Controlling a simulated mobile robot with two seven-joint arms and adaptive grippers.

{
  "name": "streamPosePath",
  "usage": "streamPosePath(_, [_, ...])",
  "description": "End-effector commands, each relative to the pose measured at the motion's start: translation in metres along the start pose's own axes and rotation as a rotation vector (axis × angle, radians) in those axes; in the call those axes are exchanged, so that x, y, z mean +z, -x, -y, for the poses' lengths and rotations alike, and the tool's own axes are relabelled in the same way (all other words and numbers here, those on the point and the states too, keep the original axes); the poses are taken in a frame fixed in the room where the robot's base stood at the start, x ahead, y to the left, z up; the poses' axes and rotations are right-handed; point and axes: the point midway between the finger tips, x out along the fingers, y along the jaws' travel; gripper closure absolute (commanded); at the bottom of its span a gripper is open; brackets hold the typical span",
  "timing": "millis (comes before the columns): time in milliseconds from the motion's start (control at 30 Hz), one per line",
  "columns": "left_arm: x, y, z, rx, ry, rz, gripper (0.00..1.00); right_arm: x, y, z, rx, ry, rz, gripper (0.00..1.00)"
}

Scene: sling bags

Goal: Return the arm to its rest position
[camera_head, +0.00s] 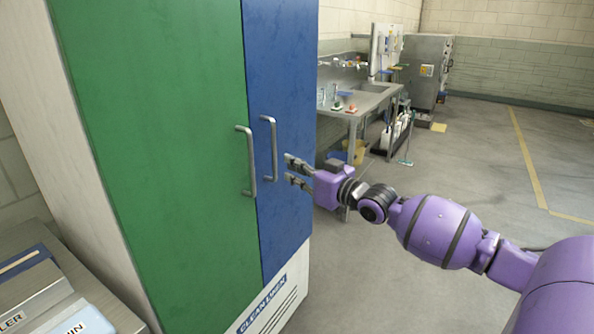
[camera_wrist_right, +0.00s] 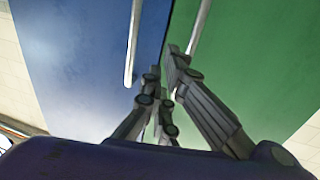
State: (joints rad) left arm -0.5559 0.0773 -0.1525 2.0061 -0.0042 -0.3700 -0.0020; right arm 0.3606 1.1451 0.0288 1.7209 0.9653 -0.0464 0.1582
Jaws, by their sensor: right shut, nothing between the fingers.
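My right arm (camera_head: 432,226) is purple and reaches in from the right in the head view. Its gripper (camera_head: 289,169) is at the blue door (camera_head: 284,100) of a tall cabinet, just right of that door's handle (camera_head: 271,148). The gripper is shut and empty. In the right wrist view, the gripper fingers (camera_wrist_right: 172,75) point toward the seam between the blue and green doors, close to a handle (camera_wrist_right: 133,40). I cannot tell whether they touch the door. My left gripper is not in view.
The cabinet's green door (camera_head: 165,130) has its own handle (camera_head: 246,160); both doors look closed. A metal bench (camera_head: 375,98) with small items stands behind the arm. A grey surface with labelled boxes (camera_head: 80,322) is at lower left. The floor (camera_head: 470,160) at right is open.

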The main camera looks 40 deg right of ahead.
Motion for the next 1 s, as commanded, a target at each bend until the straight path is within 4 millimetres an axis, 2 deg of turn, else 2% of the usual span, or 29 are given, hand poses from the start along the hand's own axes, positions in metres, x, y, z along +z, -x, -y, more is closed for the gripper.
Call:
streamPosePath(300, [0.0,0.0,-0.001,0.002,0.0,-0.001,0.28,0.0,0.008,-0.001,-0.001,0.003,0.001,1.0])
streamPosePath(400, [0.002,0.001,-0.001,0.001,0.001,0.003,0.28,0.006,0.008,-0.001,0.003,0.062,0.027,1.0])
streamPosePath(467, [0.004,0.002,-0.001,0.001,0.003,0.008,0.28,0.017,0.008,0.006,-0.002,0.133,0.057,1.0])
streamPosePath(567, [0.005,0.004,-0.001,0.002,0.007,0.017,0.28,0.074,0.023,0.025,-0.003,0.202,0.14,1.0])
streamPosePath(600, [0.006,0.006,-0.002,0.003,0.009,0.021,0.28,0.1,0.033,0.034,-0.003,0.217,0.178,1.0])
streamPosePath(667, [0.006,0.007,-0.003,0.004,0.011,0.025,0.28,0.138,0.052,0.048,0.0,0.236,0.234,1.0])
streamPosePath(800, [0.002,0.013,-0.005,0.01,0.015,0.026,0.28,0.221,0.106,0.089,0.005,0.249,0.362,1.0])
streamPosePath(867, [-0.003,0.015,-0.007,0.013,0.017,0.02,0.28,0.252,0.134,0.11,0.008,0.244,0.414,1.0])
streamPosePath(900, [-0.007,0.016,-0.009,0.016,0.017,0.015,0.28,0.272,0.153,0.124,0.013,0.238,0.45,1.0])
streamPosePath(1000, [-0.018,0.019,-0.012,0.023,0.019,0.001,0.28,0.312,0.203,0.164,0.026,0.215,0.535,1.0])
